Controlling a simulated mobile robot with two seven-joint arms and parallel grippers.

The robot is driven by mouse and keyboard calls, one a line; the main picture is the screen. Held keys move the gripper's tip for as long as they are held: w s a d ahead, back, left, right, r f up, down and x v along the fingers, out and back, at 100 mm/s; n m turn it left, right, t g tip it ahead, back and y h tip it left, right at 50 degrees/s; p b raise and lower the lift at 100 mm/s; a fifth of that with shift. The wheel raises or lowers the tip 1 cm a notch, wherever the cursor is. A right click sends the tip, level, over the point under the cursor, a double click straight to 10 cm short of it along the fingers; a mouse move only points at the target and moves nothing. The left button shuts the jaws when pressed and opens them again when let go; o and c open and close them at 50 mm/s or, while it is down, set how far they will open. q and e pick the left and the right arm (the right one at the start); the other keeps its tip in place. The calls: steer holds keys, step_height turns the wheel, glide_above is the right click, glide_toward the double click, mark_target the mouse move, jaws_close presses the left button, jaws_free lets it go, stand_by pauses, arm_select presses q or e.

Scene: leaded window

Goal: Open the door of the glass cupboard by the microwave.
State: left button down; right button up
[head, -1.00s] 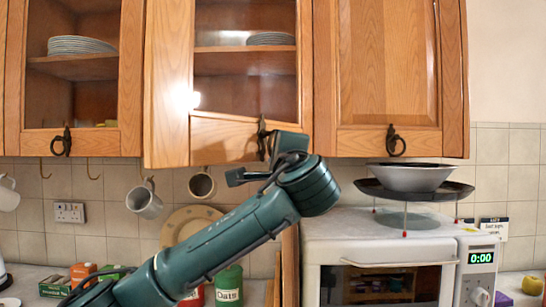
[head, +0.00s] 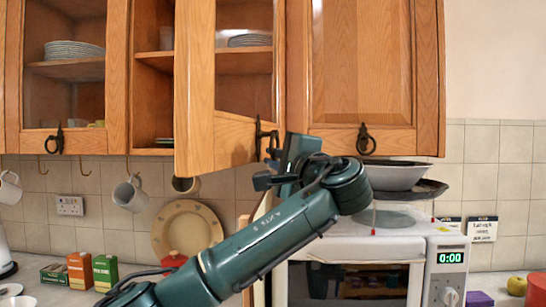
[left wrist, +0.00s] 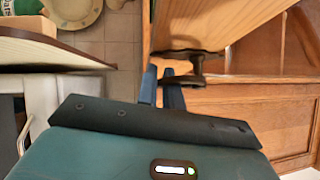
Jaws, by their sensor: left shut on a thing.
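The wooden glass-paned cupboard door (head: 200,110), left of the cupboard above the microwave (head: 360,270), stands ajar. Its left edge is swung out towards me, and the shelves inside show in the gap. A dark metal handle (head: 258,136) hangs at the door's lower rail; it also shows in the left wrist view (left wrist: 196,68). My left gripper (head: 272,163) is shut on this handle, its fingers (left wrist: 162,78) beside the door's underside. The fingertips are partly hidden in the head view. My right gripper is out of view.
A grey bowl (head: 395,176) on a dark tray stands on the microwave, close right of my left wrist. Mugs (head: 131,192) hang under the cupboards at left. A plate (head: 185,228) leans on the tiles. Closed cupboards flank the door.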

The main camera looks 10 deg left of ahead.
arm_select(q)
steer(key=shift+d, duration=0.25)
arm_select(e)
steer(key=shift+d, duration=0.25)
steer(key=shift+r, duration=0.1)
arm_select(q)
steer(key=c, duration=1.6)
jaws_free()
steer(key=shift+o, duration=0.2)
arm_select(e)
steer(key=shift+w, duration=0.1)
